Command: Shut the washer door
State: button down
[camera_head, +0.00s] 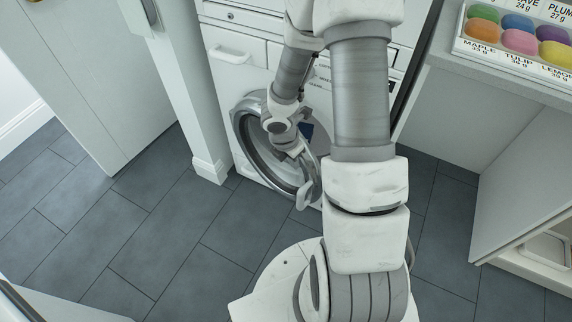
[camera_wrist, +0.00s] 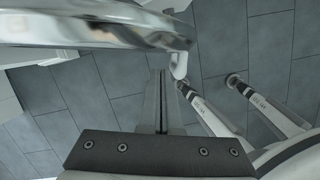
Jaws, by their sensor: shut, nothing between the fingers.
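The washer (camera_head: 236,75) is white, with a round chrome-rimmed door (camera_head: 244,143) on its front. The door stands partly open, swung out from the front, and its pale handle (camera_head: 306,194) is at the lower right of the rim. My gripper (camera_head: 292,152) is at the door, overlapping the ring in the head view; its exact depth against the door is hard to tell. In the wrist view the chrome rim (camera_wrist: 90,28) crosses the top, with the handle (camera_wrist: 180,65) just beyond my fingertips (camera_wrist: 162,78). The fingers are shut and empty.
A white cabinet panel (camera_head: 185,90) stands left of the washer. At right, a counter (camera_head: 455,52) holds a tray of coloured pieces (camera_head: 520,41), with an open cabinet below. Dark tiled floor (camera_head: 170,235) is clear at the left and in front. My arm hides part of the washer.

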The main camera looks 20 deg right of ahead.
jog(key=shift+w+d, duration=0.25)
jog(key=shift+d, duration=0.45)
jog(key=w+d+n+p, duration=0.2)
jog(key=d+p, duration=0.1)
jog(key=d, duration=0.3)
jog(key=shift+d, duration=0.15)
jog(key=shift+w, duration=0.1)
